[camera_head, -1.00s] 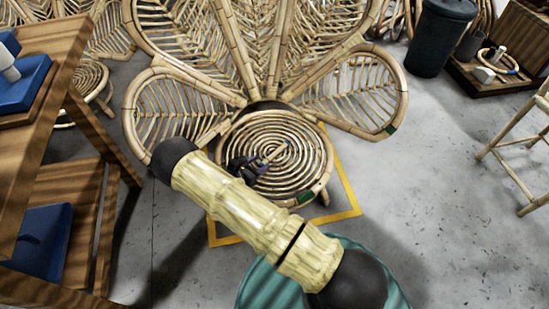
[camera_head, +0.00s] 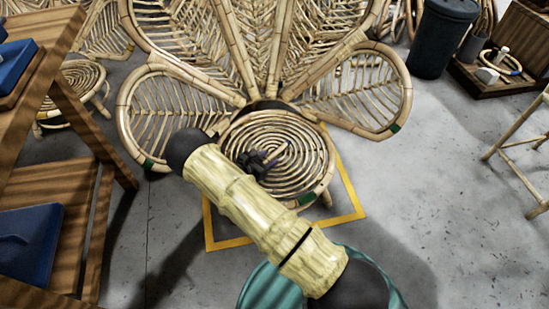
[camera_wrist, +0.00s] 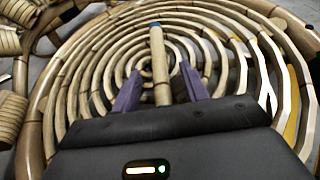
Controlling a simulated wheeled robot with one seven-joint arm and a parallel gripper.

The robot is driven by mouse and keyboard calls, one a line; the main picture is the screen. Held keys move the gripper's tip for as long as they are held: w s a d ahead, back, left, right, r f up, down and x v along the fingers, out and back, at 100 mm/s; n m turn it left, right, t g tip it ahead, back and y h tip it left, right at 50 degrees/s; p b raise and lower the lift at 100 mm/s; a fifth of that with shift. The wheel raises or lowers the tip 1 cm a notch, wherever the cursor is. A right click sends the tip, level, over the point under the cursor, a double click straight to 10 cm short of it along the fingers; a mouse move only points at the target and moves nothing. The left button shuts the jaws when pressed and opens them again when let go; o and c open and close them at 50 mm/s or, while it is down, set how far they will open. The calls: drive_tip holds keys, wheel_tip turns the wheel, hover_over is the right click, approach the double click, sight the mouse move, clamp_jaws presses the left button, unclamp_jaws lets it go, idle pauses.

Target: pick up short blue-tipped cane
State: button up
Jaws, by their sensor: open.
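The short blue-tipped cane (camera_wrist: 159,58) is a pale tan stick that lies over the round spiral rattan seat (camera_wrist: 100,75). Its blue end points away from my gripper, at the top of the wrist view. My gripper (camera_wrist: 160,82) is open, with one purple finger on each side of the cane's near part. Gaps show between the fingers and the cane. The cane's near end is hidden behind the gripper body. In the head view, my gripper (camera_head: 268,160) is small and dark over the seat (camera_head: 310,150), with part of the cane (camera_head: 283,151) beside it.
Large rattan petal panels (camera_head: 355,95) rise behind the seat. A yellow floor line (camera_head: 355,205) runs around it. A wooden shelf (camera_head: 75,160) stands at left, a dark bin (camera_head: 440,38) at upper right. Grey floor (camera_head: 430,180) is free to the right.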

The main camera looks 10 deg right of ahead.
idle(0.5)
clamp_jaws()
drive_tip(key=shift+r, duration=0.15)
wheel_tip(320, 180, up, 10)
drive_tip(key=p, duration=0.6)
drive_tip(key=shift+p, duration=0.35)
